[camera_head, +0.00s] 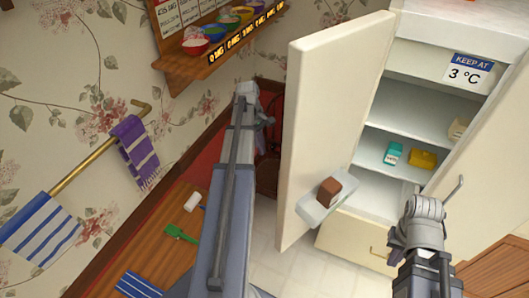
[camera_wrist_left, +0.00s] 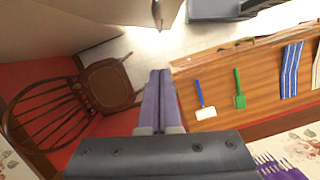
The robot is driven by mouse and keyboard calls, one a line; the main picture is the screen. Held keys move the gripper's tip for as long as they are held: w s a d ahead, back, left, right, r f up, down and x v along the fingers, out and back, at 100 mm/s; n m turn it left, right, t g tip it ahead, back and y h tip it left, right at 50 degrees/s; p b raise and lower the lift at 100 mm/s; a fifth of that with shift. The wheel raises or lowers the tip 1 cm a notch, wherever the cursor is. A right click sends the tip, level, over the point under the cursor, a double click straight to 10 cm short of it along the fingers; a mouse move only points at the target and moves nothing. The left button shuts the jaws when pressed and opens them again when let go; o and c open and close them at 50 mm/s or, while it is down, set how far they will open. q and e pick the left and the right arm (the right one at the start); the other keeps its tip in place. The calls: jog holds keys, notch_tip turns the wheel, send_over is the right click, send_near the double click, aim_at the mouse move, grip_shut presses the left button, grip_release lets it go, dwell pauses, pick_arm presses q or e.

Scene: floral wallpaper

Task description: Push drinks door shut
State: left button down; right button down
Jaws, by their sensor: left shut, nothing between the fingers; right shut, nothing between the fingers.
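The cream door (camera_head: 335,110) of the cabinet (camera_head: 497,130) stands wide open to the left, with shelves showing. A door bin (camera_head: 312,212) holds a brown carton (camera_head: 330,193). My left gripper (camera_head: 268,122) is shut and empty, left of the door at its outer side, apparently apart from it. In the left wrist view its fingers (camera_wrist_left: 160,88) are together with nothing between them. My right gripper (camera_head: 455,190) is shut and empty in front of the open cabinet.
A teal carton (camera_head: 392,154) and a yellow item (camera_head: 422,159) sit inside. A wall shelf (camera_head: 190,63) with several bowls is at upper left. A wooden chair (camera_wrist_left: 108,84) and a wooden counter (camera_wrist_left: 270,90) with utensils flank my left gripper. Pale floor (camera_head: 310,272) lies below the door.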

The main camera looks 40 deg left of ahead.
pick_arm(q)
jog(key=d+f+b, duration=0.6)
jog(key=f+b, duration=0.2)
jog(key=shift+f, duration=0.3)
jog(key=shift+d, duration=0.2)
